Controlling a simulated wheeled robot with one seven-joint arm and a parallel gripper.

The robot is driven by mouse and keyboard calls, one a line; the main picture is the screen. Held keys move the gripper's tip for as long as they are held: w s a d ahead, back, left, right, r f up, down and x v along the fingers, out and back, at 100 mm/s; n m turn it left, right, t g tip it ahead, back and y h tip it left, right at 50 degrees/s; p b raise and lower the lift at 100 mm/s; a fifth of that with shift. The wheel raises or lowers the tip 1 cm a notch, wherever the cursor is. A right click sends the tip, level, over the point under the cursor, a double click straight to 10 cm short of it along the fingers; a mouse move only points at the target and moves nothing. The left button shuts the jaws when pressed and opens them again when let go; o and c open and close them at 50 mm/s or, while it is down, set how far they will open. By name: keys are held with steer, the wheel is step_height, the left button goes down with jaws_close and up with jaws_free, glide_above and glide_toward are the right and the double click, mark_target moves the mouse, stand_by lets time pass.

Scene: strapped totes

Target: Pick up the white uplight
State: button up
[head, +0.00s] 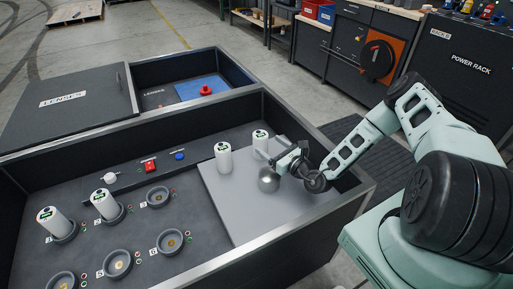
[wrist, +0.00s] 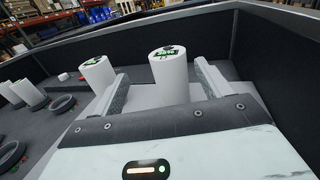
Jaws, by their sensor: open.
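Several white cylinders with green-and-black marked tops are in view; I take these to be the uplights. One white uplight (head: 260,142) stands upright on the grey panel; in the wrist view this uplight (wrist: 169,70) is between and beyond the finger lines. A second white cylinder (head: 223,158) stands to its left, also seen in the wrist view (wrist: 97,75), outside the left finger. My gripper (head: 279,157) is open and low over the panel, close to the first uplight; its fingers (wrist: 163,88) hold nothing. I cannot tell whether they touch it.
Two more white cylinders (head: 105,204) (head: 54,222) stand in round sockets at left. Several sockets (head: 117,263) are empty. The tote's dark walls (head: 328,222) enclose the panel (head: 232,205). A second compartment behind holds a red object (head: 205,90) on a blue pad.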

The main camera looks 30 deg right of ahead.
mark_target(265, 141)
steer(key=shift+w+d+f+m+h, duration=0.1)
steer(key=shift+d+f+m+h, duration=0.2)
steer(key=shift+d+f+h, duration=0.2)
steer(key=shift+w+f, duration=0.1)
steer(key=shift+w, duration=0.2)
steer(key=w, duration=0.2)
steer(key=w+a, duration=0.1)
steer(key=w, duration=0.3)
steer(key=shift+w+a, duration=0.25)
steer(key=shift+a, duration=0.05)
steer(key=shift+r, duration=0.2)
steer(key=c, duration=1.5)
